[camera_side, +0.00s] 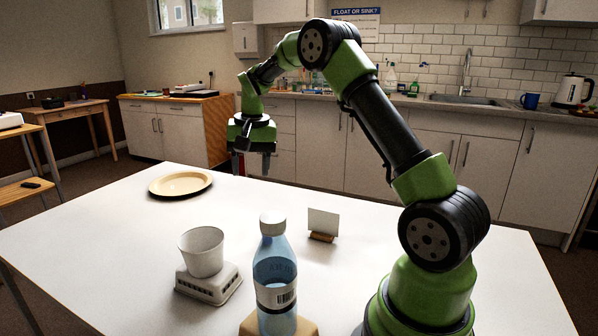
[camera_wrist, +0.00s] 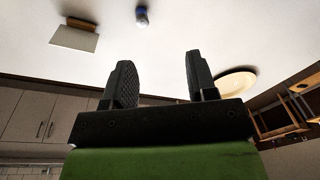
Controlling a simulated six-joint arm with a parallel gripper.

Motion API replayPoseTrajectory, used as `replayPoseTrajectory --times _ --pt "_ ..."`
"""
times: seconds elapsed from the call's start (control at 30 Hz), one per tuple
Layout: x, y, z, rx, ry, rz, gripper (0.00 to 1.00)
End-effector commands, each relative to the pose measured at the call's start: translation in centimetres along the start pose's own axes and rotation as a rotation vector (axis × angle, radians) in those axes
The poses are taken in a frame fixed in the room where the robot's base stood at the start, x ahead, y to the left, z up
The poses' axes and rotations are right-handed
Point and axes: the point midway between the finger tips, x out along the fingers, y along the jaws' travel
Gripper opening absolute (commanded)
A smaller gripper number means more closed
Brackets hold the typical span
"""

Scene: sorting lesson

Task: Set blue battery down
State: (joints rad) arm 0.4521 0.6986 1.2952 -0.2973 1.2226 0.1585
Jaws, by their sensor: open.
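A small blue thing with a pale end, which looks like the blue battery (camera_wrist: 142,16), is on the white table (camera_wrist: 190,25) at the top of the wrist view. I cannot tell if it stands or lies. I cannot make it out in the side view, where the bottle may hide it. My gripper (camera_side: 241,164) hangs over the far edge of the table in the side view, pointing down. In the wrist view its two dark fingers (camera_wrist: 160,70) are apart with nothing between them, and the blue thing is well beyond them.
A round tan plate (camera_side: 181,184) lies at the far left. A white cup (camera_side: 202,252) sits on a scale (camera_side: 208,287). A blue bottle (camera_side: 275,270) stands on a tan block (camera_side: 249,325) in front. A white card (camera_side: 323,221) stands in a wooden holder (camera_side: 321,237).

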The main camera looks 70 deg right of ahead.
Motion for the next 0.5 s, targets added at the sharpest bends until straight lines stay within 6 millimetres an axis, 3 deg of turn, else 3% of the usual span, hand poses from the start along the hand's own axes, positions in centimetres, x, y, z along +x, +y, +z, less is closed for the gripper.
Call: replayPoseTrajectory --times 0.03,0.2,0.33,0.5 --pt "-2.6 -0.8 1.7 -0.047 0.027 -0.031 0.52" --pt "-8.8 -1.9 8.1 -0.189 0.1 -0.134 0.52" --pt "-12.1 -1.2 13.4 -0.293 0.153 -0.215 0.52" --pt "-14.2 1.2 20.2 -0.425 0.219 -0.325 0.52"
